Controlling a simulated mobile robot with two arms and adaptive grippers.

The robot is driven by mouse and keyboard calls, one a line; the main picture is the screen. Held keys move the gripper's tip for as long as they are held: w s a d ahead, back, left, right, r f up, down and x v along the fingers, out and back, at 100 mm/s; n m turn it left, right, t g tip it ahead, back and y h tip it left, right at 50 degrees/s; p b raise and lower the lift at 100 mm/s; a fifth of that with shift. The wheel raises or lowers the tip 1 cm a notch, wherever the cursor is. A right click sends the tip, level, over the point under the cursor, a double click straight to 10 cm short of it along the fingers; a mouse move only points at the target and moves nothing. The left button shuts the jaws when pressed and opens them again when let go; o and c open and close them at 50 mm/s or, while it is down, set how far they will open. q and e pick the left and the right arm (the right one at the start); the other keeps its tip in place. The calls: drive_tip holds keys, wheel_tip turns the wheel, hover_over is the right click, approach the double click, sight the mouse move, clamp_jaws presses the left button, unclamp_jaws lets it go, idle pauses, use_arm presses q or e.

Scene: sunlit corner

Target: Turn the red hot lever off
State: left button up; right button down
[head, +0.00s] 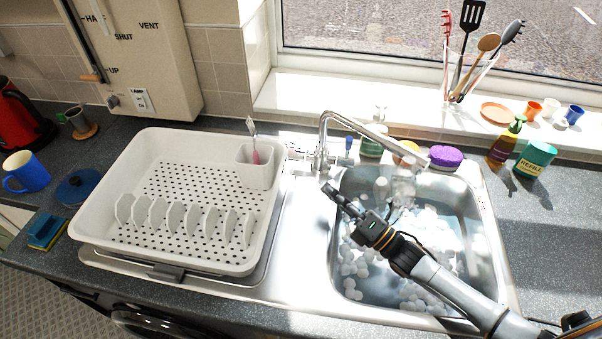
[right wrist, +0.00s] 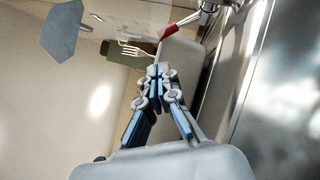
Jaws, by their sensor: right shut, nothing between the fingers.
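The chrome tap (head: 321,160) stands behind the sink, with its spout reaching right over the basin. The red hot lever (right wrist: 180,25) shows at the top of the right wrist view, attached to the chrome tap body and sticking out to the left. In the head view its end is too small to make out clearly. A blue lever (head: 349,143) is on the tap's right side. My right gripper (head: 330,188) is shut and empty in front of the tap, left of the basin. In the right wrist view its fingertips (right wrist: 160,69) are below the red lever, apart from it. My left gripper is not in view.
A white dish rack (head: 150,248) with a cutlery cup (head: 256,170) holding a fork stands left of the tap. The sink (head: 478,230) holds foam; something clear hangs below the spout.

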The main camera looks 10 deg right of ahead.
sight(295, 152)
drive_tip(key=shift+w+a+r, duration=0.1)
drive_tip(key=shift+w+a, duration=0.2)
drive_tip(key=shift+w, duration=0.05)
drive_tip(key=x, duration=0.8)
drive_tip(key=shift+b, duration=0.35)
drive_tip(key=shift+w+a, duration=0.3)
drive_tip(key=shift+w, duration=0.1)
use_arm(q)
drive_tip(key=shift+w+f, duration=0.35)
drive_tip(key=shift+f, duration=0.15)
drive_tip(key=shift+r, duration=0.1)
use_arm(e)
drive_tip(key=shift+r, duration=0.15)
use_arm(q)
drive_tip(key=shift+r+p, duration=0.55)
drive_tip(key=shift+p, duration=0.1)
use_arm(e)
drive_tip(key=shift+w+d+r+m+h, duration=0.1)
drive_tip(key=shift+w+r+m+h, duration=0.05)
drive_tip(key=shift+r+m+h, duration=0.2)
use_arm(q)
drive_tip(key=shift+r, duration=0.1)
